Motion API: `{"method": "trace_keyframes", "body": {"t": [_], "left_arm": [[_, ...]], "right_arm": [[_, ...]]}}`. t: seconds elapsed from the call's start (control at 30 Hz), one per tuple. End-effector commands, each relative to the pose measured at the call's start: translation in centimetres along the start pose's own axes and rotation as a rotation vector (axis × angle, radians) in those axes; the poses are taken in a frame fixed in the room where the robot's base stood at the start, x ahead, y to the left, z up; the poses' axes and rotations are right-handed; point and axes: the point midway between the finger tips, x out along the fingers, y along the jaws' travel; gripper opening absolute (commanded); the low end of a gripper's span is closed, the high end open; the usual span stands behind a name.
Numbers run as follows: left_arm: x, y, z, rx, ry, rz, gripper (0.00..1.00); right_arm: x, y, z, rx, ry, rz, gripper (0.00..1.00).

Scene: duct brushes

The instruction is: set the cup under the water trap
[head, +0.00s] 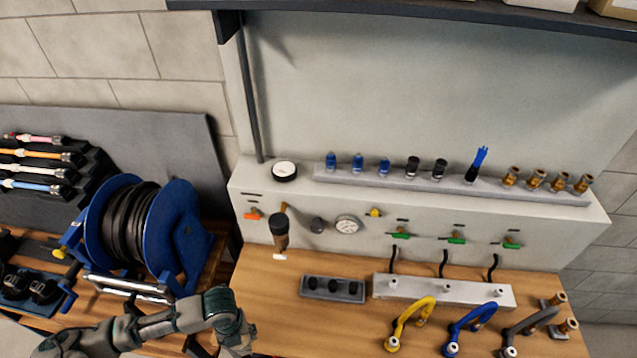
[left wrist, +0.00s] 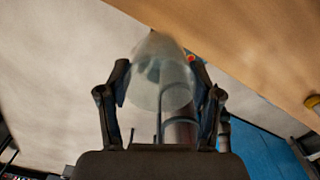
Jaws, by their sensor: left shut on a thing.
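The water trap (head: 279,232) is a dark cylinder with a small white piece at its lower end. It hangs on the front of the pale panel, above the wooden bench. My left gripper (head: 238,342) is at the bottom edge of the head view, below and to the left of the trap. In the left wrist view, my left gripper (left wrist: 163,100) is shut on a translucent cup (left wrist: 158,72), one finger on each side. In the head view the cup is mostly cut off or hidden. My right gripper is in neither view.
A blue hose reel (head: 180,225) stands left of the trap. A dark tray (head: 332,289) with black pieces lies right of it on the wooden bench (head: 270,305). Yellow (head: 410,322) and blue (head: 470,325) hoses lie farther right. The bench below the trap looks clear.

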Motion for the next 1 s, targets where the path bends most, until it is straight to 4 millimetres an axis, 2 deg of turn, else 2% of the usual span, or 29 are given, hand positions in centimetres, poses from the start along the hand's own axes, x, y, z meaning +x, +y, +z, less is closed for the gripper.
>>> {"method": "trace_keyframes", "body": {"t": [0.1, 0.37, 0.7, 0.9, 1.0], "left_arm": [[-0.1, -1.3, 2.1, -0.325, -0.002, 0.0, 0.27], [-1.4, -3.9, 6.2, -1.07, -0.001, 0.003, 0.27], [-4.4, -7.3, 11.2, -2.038, -0.001, -0.001, 0.27], [-6.3, -8.8, 13.3, -2.482, 0.003, -0.007, 0.27], [-6.9, -9.2, 13.9, -2.62, 0.004, -0.008, 0.27]], "right_arm": [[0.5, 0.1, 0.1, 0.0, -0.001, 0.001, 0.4], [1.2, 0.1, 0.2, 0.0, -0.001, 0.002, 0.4], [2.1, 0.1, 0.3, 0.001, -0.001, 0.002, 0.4], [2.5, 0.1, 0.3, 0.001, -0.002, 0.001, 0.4], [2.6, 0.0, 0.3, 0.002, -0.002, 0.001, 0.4]]}}
